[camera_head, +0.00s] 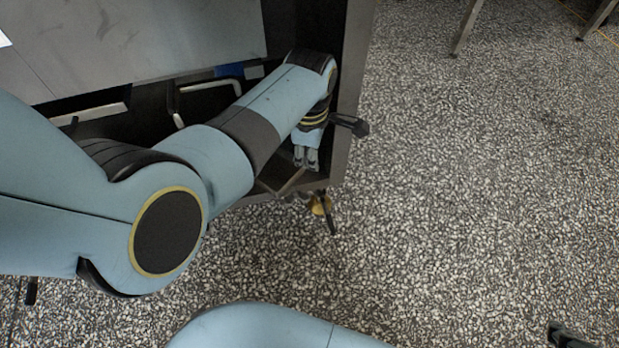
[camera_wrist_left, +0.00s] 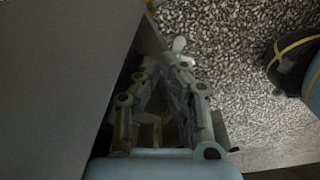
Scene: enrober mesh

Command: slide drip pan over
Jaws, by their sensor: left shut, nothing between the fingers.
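My left gripper (camera_head: 306,160) reaches down into the open front of the dark metal machine (camera_head: 355,80), beside its right-hand wall. Its fingers are shut with nothing between them; in the left wrist view the gripper (camera_wrist_left: 172,68) shows dimly. A brownish flat surface (camera_head: 280,184) shows below the fingers at the cabinet's bottom edge; I cannot tell whether it is the drip pan. Whether the fingers touch it is also unclear. No other piece can be made out as the pan, and my arm hides part of the opening. My right gripper does not show clearly.
A black handle (camera_head: 350,125) sticks out from the machine's right side. A yellow fitting with a dark lever (camera_head: 320,206) is low at its corner. A large grey panel (camera_wrist_left: 60,75) fills the wrist view's left.

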